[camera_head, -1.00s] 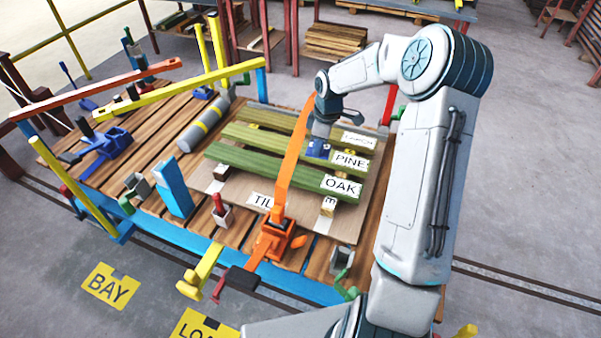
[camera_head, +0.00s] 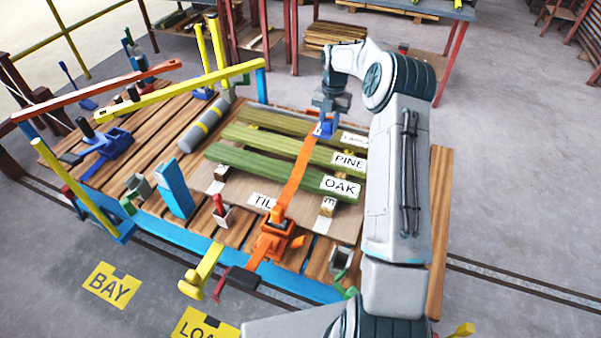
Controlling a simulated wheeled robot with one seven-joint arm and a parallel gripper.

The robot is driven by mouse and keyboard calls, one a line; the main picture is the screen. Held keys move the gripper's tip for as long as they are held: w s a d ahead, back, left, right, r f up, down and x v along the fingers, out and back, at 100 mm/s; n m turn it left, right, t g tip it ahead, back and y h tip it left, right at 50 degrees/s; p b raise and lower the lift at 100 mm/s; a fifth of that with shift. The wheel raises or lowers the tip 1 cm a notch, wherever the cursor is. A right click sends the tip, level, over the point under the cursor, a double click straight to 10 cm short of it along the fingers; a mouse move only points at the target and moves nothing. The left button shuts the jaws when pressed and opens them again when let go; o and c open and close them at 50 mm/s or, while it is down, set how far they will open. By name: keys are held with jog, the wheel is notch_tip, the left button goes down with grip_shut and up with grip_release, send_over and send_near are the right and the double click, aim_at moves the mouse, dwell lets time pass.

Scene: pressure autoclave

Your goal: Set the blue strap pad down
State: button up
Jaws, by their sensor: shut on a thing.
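My gripper (camera_head: 325,119) points down over the far part of the stack of green boards. It is shut on the blue strap pad (camera_head: 324,130), a small blue block that is partly hidden by the fingers. I cannot tell whether the pad touches the board below or hangs just above it. The orange strap (camera_head: 294,180) runs from the orange ratchet (camera_head: 271,244) at the near edge, across the boards, up to the pad.
The green boards carry white labels, including OAK (camera_head: 341,185) and PINE (camera_head: 349,160). A yellow bar (camera_head: 180,90) and an orange bar (camera_head: 95,88) rise over the table's left side. A blue post (camera_head: 174,188) stands near the front.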

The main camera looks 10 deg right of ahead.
jog(key=p, duration=0.3)
send_over(303, 177)
jog(key=f, duration=0.7)
jog(key=shift+w+d, duration=0.15)
jog(key=shift+w, duration=0.2)
notch_tip(303, 177, down, 3)
jog(key=shift+f+p, duration=0.2)
jog(key=shift+p, duration=0.25)
jog(key=shift+f, duration=0.25)
jog(key=shift+f, duration=0.1)
jog(key=shift+f+b, duration=0.2)
jog(key=shift+b, duration=0.1)
jog(key=o, duration=1)
jog(key=shift+r, duration=0.15)
jog(key=shift+r, duration=0.1)
